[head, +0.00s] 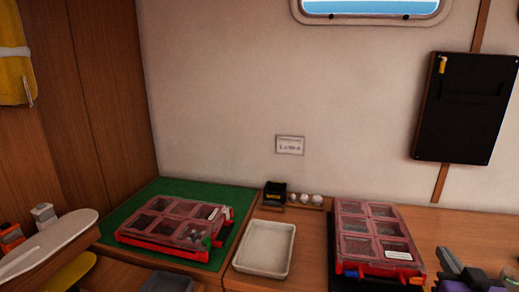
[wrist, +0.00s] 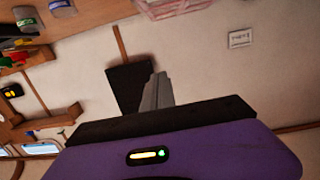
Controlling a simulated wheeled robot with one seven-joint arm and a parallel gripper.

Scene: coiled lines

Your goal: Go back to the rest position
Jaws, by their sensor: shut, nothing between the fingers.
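My gripper (head: 448,262) shows at the lower right corner of the head view, with grey fingers and a purple and black body partly cut off by the frame. It is to the right of the right-hand red case. In the wrist view my gripper (wrist: 158,88) has its grey fingers together with nothing between them. They point toward the pale wall and overlap the black wall board (wrist: 125,80) in the picture.
A red case with clear lids (head: 372,236) stands right of a white tray (head: 265,248). Another red case (head: 170,222) lies on a green mat (head: 150,196). A small black box (head: 274,194) and several white pieces sit behind the tray. A black board (head: 465,108) hangs on the wall.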

